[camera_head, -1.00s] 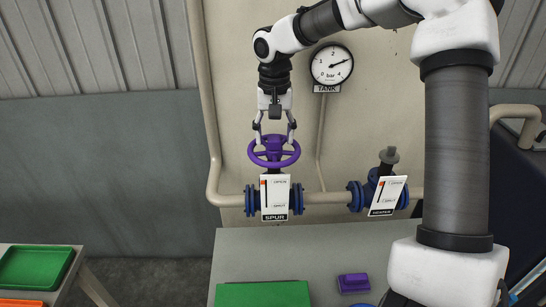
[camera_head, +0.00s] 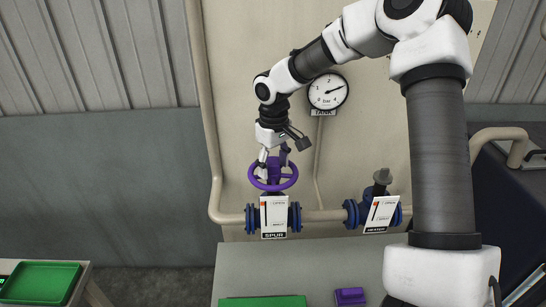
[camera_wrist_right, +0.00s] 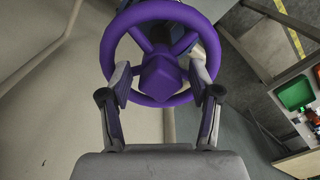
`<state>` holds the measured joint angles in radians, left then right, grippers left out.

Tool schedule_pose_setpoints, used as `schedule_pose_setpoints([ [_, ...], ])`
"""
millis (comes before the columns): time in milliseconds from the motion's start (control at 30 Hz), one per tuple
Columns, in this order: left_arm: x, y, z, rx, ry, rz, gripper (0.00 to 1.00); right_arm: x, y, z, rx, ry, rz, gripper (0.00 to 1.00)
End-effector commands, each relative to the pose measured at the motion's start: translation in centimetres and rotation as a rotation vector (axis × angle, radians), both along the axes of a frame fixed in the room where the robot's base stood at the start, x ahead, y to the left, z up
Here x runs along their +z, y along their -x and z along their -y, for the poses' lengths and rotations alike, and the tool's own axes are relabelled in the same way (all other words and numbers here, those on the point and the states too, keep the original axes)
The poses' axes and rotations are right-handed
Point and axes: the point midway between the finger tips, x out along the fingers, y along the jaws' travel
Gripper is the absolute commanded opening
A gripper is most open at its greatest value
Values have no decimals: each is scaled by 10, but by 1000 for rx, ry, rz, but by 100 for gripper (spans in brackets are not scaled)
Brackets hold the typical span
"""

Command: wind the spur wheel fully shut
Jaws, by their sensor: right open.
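The purple spur wheel (camera_head: 273,188) sits on top of the spur valve, above a white plate (camera_head: 273,213) labelled SPUR. A red mark shows near the plate's upper line of text. My right gripper (camera_head: 274,160) points down over the wheel, tilted, with its fingers spread. In the right wrist view the gripper (camera_wrist_right: 160,76) has one finger on each side of the purple hub (camera_wrist_right: 160,76), overlapping the rim. The hub stands between the fingers with gaps on both sides. I cannot tell whether the fingers touch the rim. My left gripper is out of view.
A second valve with a tilted plate (camera_head: 382,212) stands to the right on the same pipe. A purple block (camera_head: 349,296) lies on the bench (camera_head: 245,271). A green tray (camera_head: 40,283) is far left.

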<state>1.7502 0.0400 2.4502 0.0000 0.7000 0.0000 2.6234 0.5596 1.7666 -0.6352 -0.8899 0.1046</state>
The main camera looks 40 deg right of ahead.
Motion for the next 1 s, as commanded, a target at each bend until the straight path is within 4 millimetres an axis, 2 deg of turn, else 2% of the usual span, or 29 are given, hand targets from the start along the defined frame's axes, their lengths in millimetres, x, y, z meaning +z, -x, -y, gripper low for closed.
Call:
schedule_pose_setpoints([
  [33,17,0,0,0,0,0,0,8,1,0,73,-2,-4,62],
  [133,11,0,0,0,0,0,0,0,0,0,226,0,-1,62],
  [500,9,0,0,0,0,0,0,-1,0,0,768,2,0,62],
  [733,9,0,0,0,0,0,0,0,0,0,909,2,0,62],
  [1000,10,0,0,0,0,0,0,0,0,0,1306,3,0,62],
])
